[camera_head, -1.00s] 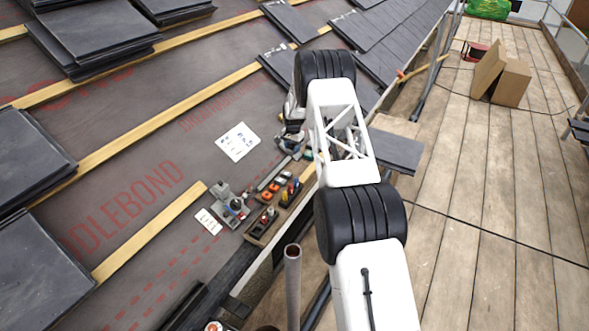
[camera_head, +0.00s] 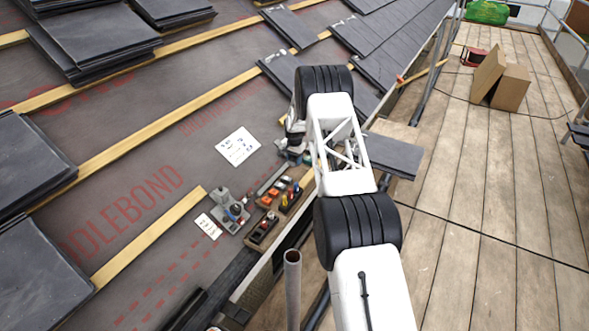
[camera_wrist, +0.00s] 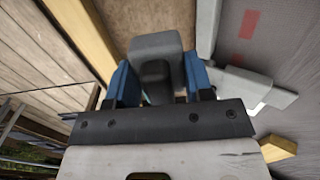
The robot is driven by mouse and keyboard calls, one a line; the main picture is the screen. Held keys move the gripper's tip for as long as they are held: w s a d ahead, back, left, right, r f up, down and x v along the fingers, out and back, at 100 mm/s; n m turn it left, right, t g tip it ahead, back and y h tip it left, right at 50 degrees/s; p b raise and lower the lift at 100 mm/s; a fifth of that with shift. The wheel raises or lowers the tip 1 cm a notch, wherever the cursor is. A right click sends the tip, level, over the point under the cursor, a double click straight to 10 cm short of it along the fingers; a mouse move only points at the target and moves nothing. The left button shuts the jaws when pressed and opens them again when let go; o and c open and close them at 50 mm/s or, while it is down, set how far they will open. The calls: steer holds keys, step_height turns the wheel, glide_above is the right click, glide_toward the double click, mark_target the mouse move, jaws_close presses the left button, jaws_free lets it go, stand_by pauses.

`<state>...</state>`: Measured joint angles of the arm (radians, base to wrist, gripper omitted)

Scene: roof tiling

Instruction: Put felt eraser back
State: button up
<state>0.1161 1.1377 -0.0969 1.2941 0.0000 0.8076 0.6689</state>
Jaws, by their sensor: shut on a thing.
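In the wrist view my gripper (camera_wrist: 160,72) has its two blue fingers on either side of a grey block with a darker part (camera_wrist: 155,44). It is shut on this block, which I take to be the felt eraser. The block's underside is hidden, so I cannot tell whether it touches anything. In the head view my arm and wrist cover the gripper and most of what it holds, near the roof edge just beyond the small tools.
A wooden tray (camera_head: 256,240) with small red, orange and dark items lies along the eave. A grey holder (camera_head: 227,212) and white cards (camera_head: 238,146) are beside it. Slate stacks (camera_head: 95,40) lie up the roof. The plank walkway (camera_head: 480,180) at right is mostly clear.

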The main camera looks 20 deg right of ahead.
mark_target(294, 173)
steer(key=shift+f, duration=0.75)
steer(key=shift+f, duration=2.1)
steer(key=shift+f, duration=0.15)
steer(key=o, duration=0.6)
steer(key=shift+r, duration=0.2)
steer(key=shift+r, duration=6)
steer(key=shift+r, duration=0.1)
